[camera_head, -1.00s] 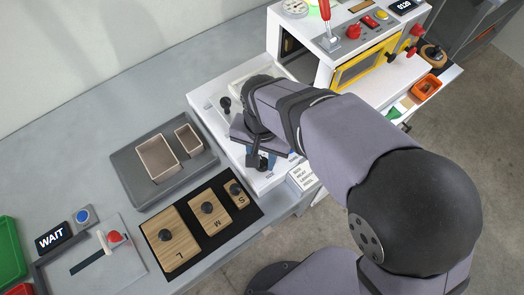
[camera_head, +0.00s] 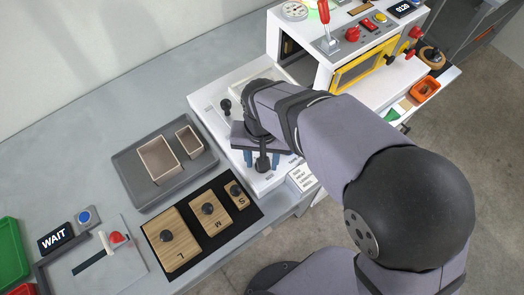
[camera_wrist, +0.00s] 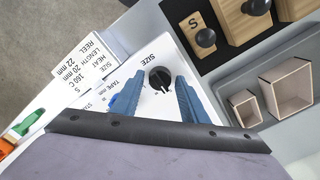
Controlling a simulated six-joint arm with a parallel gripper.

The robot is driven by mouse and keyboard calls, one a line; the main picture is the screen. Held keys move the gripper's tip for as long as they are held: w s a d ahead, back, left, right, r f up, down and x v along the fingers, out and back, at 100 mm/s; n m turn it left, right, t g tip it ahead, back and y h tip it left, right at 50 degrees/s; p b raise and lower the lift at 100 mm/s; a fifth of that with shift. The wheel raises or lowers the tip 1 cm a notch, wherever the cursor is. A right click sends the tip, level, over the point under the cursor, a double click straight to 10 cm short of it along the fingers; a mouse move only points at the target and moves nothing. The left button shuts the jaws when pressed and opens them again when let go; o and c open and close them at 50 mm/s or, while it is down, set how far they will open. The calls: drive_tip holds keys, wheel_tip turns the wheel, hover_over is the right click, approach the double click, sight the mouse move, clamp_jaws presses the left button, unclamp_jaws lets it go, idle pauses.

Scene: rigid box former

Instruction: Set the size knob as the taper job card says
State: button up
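The size knob (camera_wrist: 160,78) is a round black dial with a white pointer mark on the white machine top, beside the printed word SIZE, in the wrist view. My gripper (camera_wrist: 157,92) is open, with one blue finger on each side of the knob and visible gaps to it. In the head view my gripper (camera_head: 262,160) is over the white panel and the knob cannot be made out behind it. The white job card (camera_wrist: 88,70) lists size, heat 160 C, length 20 mm and reel 22 mm. Its size value seems to read S, but is small.
A black board (camera_head: 253,211) holds wooden L, M and S blocks. A grey tray (camera_head: 125,165) holds two open boxes. The white machine (camera_head: 305,72) with a red lever and yellow-framed window stands behind. A WAIT display (camera_head: 55,239) is at the left.

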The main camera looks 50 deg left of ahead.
drive_tip(key=shift+o, duration=0.2)
drive_tip(key=shift+r+b, duration=0.55)
drive_tip(key=shift+r, duration=3.1)
drive_tip(key=w+d+f+m+p, duration=0.1)
drive_tip(key=w+d+m, duration=0.3)
drive_tip(key=w+d, duration=1.35)
drive_tip(key=s+d+f+m, duration=0.1)
drive_tip(key=d+m, duration=0.1)
drive_tip(key=d, duration=1)
drive_tip(key=s+d+f+m, duration=0.2)
drive_tip(key=d+m, duration=0.1)
drive_tip(key=d, duration=0.9)
drive_tip(key=shift+s+d+p, duration=0.25)
drive_tip(key=shift+d+p, duration=0.15)
drive_tip(key=shift+p, duration=0.05)
